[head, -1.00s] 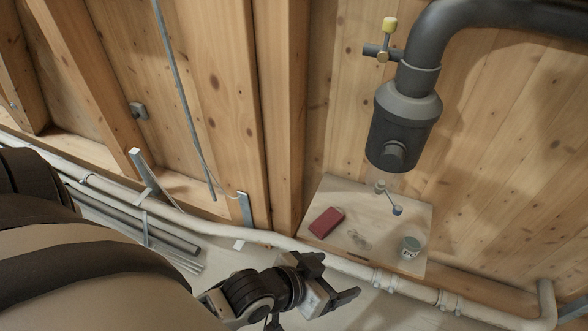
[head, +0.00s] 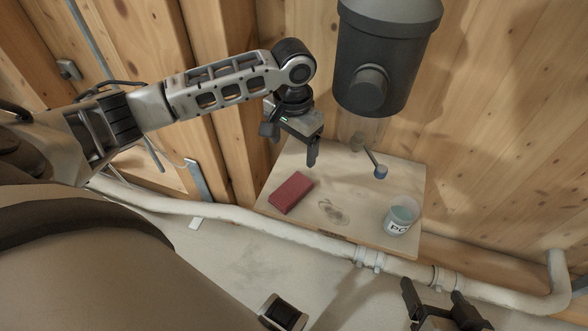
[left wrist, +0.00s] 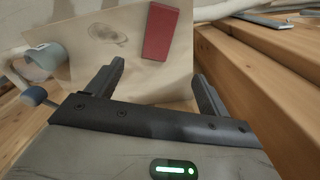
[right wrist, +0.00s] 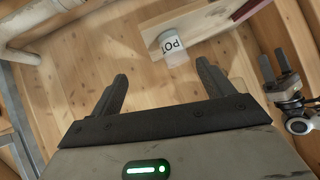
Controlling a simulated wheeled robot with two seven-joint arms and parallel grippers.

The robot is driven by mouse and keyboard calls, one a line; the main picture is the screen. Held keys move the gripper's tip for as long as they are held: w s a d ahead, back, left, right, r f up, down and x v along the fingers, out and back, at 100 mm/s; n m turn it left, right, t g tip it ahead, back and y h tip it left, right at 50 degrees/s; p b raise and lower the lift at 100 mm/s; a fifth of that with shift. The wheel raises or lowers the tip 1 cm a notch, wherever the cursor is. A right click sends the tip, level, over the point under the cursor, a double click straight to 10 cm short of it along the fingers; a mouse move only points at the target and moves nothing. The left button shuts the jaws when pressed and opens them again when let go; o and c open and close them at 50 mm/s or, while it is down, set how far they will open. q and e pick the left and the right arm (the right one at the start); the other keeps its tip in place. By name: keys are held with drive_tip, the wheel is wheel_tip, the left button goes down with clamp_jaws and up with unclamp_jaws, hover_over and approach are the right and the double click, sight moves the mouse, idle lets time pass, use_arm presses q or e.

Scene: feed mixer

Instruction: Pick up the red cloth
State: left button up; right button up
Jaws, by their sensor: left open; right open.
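The red cloth (head: 291,192) is a folded, flat rectangle lying on the left part of a small wooden shelf (head: 385,165). It also shows in the left wrist view (left wrist: 161,32), beyond the fingertips and roughly between them. My left gripper (head: 312,155) is above the shelf, behind the cloth in the head view. It is open and empty, and apart from the cloth. My right gripper (head: 430,292) is low at the bottom right of the head view, in front of the shelf. It is open and empty in the right wrist view (right wrist: 160,85).
A cup with lettering (head: 401,215) stands at the shelf's right front corner. A blue-knobbed lever (head: 376,166) sticks out under the dark mixer body (head: 385,60), close to my left gripper. A dark smudge (head: 333,212) marks the shelf. A pale pipe (head: 300,238) runs below the front edge.

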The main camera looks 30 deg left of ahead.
use_arm(q)
drive_tip(key=b, duration=0.3)
hover_over(296, 185)
drive_tip(key=f, duration=0.7)
drive_tip(key=shift+s+a+f, duration=0.2)
drive_tip(key=shift+s+f, duration=0.05)
drive_tip(key=shift+s, duration=0.05)
drive_tip(key=shift+f, duration=0.5)
drive_tip(key=shift+w+f, duration=0.1)
drive_tip(key=shift+f, duration=0.45)
drive_tip(key=f+b, duration=0.1)
drive_tip(key=f, duration=0.1)
drive_tip(key=f+b, duration=0.1)
drive_tip(key=f, duration=0.1)
drive_tip(key=shift+w+d+f+b, duration=0.1)
drive_tip(key=shift+w+d+b, duration=0.1)
drive_tip(key=shift+b, duration=0.2)
use_arm(e)
drive_tip(key=r+t, duration=0.1)
drive_tip(key=a+r+t+y, duration=0.1)
drive_tip(key=r, duration=0.1)
drive_tip(key=r+t+y, duration=0.1)
drive_tip(key=shift+w+a+r, duration=0.1)
drive_tip(key=shift+a+r, duration=0.05)
drive_tip(key=shift+a, duration=0.25)
use_arm(q)
drive_tip(key=c, duration=1.1)
drive_tip(key=shift+c, duration=0.2)
